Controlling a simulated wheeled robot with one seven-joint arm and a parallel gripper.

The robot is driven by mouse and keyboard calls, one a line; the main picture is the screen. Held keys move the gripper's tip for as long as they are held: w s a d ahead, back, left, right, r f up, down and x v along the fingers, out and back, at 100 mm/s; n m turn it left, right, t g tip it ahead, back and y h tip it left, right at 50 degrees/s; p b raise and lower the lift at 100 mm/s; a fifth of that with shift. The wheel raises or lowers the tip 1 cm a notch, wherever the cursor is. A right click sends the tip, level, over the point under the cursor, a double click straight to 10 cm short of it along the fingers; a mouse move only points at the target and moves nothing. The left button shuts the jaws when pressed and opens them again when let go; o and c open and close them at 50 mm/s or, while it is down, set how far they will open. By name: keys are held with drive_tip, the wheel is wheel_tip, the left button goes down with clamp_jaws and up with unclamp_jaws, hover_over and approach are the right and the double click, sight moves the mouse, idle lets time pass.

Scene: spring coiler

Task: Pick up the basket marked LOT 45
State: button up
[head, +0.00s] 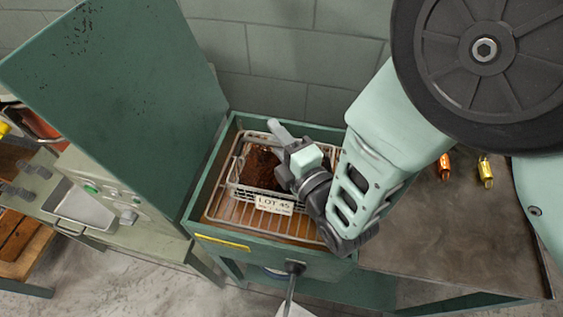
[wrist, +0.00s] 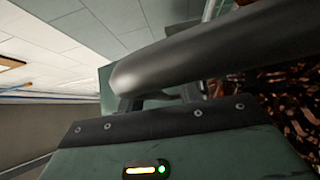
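The wire basket (head: 236,170) stands on a wire rack inside an open green box (head: 190,207). It holds a heap of rusty brown pieces (head: 258,168). A white tag reading LOT 45 (head: 274,204) hangs on its front side. My gripper (head: 283,142) is over the right back part of the basket and hides that part of its rim. In the wrist view a dark rounded finger crosses close to the camera, with brown coiled pieces (wrist: 285,105) at the right. Whether the fingers touch the basket, or how far apart they are, does not show.
The box's green lid (head: 115,85) stands raised at the left, before a block wall. A bench (head: 450,235) at the right bears small orange and yellow parts (head: 486,172). A machine with a metal tray (head: 85,208) stands left.

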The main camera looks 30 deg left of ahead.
clamp_jaws()
drive_tip(key=shift+r, duration=0.1)
idle(1.2)
